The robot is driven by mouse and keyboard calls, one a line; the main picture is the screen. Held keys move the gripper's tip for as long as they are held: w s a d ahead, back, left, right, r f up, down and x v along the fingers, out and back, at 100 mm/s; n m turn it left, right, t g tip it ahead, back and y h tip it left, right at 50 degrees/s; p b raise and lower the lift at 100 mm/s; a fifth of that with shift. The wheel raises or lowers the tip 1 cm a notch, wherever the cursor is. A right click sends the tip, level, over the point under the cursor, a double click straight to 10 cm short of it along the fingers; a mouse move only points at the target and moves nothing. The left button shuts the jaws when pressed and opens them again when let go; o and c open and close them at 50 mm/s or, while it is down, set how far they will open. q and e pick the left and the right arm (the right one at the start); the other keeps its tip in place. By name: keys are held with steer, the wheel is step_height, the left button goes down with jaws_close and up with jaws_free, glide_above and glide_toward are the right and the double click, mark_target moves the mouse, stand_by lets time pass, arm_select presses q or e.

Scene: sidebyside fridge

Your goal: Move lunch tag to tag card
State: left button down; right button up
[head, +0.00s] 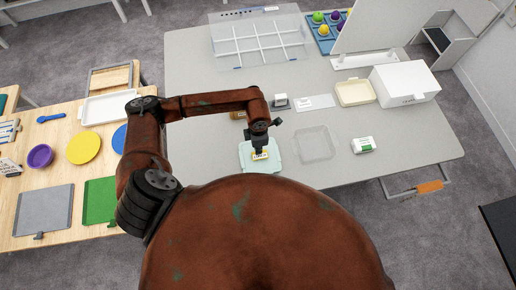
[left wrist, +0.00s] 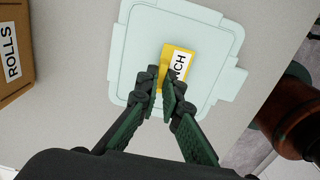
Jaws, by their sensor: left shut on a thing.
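The lunch tag (left wrist: 179,58) is a small yellow tag with a white label, partly covered by my fingers. It lies at the pale teal lidded box (left wrist: 205,30); I cannot tell if it still touches the lid. My left gripper (left wrist: 164,80) is shut on the lunch tag. In the head view my left gripper (head: 260,148) points down over the pale teal box (head: 246,160). A flat white card (head: 315,102), which looks like the tag card, lies farther back and to the right on the grey table. My right gripper is not in view.
A brown box marked ROLLS (left wrist: 14,55) stands left of the teal box. A small dark-and-white block (head: 280,101) is beside the card. A clear tray (head: 316,143), a green-white carton (head: 363,145), a cream tray (head: 355,93) and a white box (head: 405,84) are to the right.

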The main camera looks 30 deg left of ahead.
arm_select(q)
steer(key=shift+r, duration=0.45)
steer(key=shift+r+p, duration=1.05)
steer(key=shift+r, duration=0.95)
step_height(320, 180, up, 6)
steer(key=w+m+b, duration=0.1)
steer(key=m+b, duration=0.9)
steer(key=m, duration=1.5)
steer(key=shift+w+a, duration=0.25)
steer(key=shift+a, duration=0.1)
